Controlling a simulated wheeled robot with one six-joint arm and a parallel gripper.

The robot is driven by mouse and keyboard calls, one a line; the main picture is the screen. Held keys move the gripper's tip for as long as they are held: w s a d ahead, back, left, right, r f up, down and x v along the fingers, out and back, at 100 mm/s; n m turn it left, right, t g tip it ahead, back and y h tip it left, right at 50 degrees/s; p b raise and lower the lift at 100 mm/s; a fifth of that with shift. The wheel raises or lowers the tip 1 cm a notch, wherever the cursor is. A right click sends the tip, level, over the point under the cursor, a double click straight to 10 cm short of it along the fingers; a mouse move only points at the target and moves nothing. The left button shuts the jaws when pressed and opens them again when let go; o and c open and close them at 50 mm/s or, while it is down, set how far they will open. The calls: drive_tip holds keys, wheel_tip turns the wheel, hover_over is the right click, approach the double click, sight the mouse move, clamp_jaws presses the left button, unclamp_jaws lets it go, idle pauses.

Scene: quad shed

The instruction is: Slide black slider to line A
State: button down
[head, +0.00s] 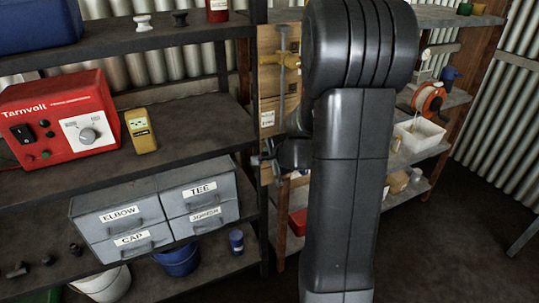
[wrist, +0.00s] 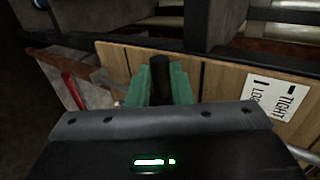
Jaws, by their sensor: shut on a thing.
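My gripper (wrist: 160,88) shows in the wrist view with its two green fingers shut on a black upright piece, the black slider (wrist: 161,68). Its lower part is hidden by my gripper body. Behind it is a wooden board (wrist: 215,85) with a white label reading TIGHT and a partly cut-off second word (wrist: 276,97). I cannot make out line A in either view. In the head view my arm covers much of the wooden board (head: 268,88); my gripper end (head: 264,162) is small and dark at the board's lower left edge, and the slider cannot be made out there.
A red power unit (head: 62,122), a yellow meter (head: 141,130) and grey labelled drawers (head: 155,208) stand on the left shelves. A yellow valve or pipe fitting (head: 279,59) is on the board. A white bin (head: 420,133) and an orange reel (head: 430,101) are at right.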

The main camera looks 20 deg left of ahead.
drive_tip(key=shift+s+f+b, duration=0.1)
drive_tip(key=shift+f+b, duration=4)
drive_tip(key=shift+b, duration=0.4)
drive_tip(key=c, duration=1.3)
unclamp_jaws()
drive_tip(key=shift+r, duration=0.1)
drive_tip(key=shift+r, duration=0.1)
drive_tip(key=p+v, duration=0.3)
drive_tip(key=v, duration=1)
drive_tip(key=shift+s+d, duration=0.25)
